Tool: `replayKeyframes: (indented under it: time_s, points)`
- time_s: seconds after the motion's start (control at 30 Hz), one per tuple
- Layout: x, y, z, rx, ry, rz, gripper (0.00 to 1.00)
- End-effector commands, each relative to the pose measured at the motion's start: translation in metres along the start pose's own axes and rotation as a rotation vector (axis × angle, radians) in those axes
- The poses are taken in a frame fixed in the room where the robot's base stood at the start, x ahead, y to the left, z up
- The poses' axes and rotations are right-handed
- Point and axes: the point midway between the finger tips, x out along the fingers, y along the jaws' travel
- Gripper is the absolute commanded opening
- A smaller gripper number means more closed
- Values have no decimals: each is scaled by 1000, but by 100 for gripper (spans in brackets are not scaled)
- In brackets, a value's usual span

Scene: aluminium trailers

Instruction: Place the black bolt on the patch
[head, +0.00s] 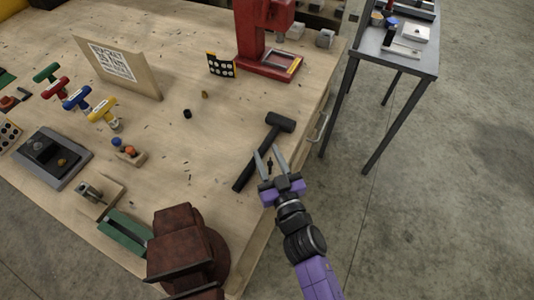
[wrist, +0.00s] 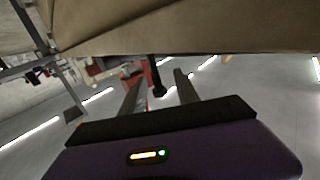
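I cannot make out a patch clearly in either view.
A black hammer (head: 255,162) lies close beside my gripper on the left. A red press (head: 260,45) stands at the back right. A black cylinder (head: 187,113) and a small brass piece (head: 205,94) stand mid-bench. A dark tray (head: 63,177) and T-handles (head: 75,97) are at left.

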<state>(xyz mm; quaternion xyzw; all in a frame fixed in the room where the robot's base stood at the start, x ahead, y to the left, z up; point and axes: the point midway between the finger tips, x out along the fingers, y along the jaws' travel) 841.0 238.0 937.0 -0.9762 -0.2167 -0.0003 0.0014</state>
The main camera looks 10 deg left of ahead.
Motion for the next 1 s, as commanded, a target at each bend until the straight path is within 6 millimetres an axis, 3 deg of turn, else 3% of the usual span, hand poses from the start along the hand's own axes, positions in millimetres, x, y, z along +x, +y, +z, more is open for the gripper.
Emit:
replayKeyframes:
  time_s: [0.3, 0.5, 0.7, 1.0]
  points:
    - [-64, -2, 2, 1, -5, -2, 38]
    - [-97, -1, 2, 1, -3, -2, 38]
    - [-112, 0, 1, -1, -2, -1, 38]
    - [-115, 0, 1, 0, -2, 1, 38]
